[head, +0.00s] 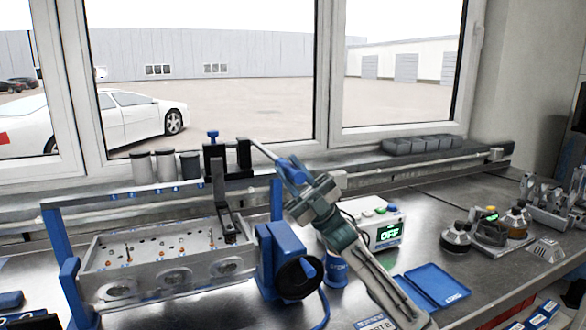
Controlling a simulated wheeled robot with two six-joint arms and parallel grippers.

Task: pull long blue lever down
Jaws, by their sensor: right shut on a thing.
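The long lever (263,151) has a thin metal rod and a blue handle (290,168). Its rod runs from the black press clamp (214,165) down to the right, toward my right gripper. My right gripper (298,176) is shut on the blue handle; the jaws partly cover it. The clamp's black foot (228,215) reaches down to the top of the metal cylinder head (150,252), which sits in a blue frame (150,198). I cannot tell whether the foot touches it. My left gripper is not in view.
A small box with a green OFF display (387,233) stands just right of my right arm. A blue tray (436,286) lies on the bench in front of it. A black round knob (298,277) is left of the arm. Bottles and tools (490,228) stand farther right.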

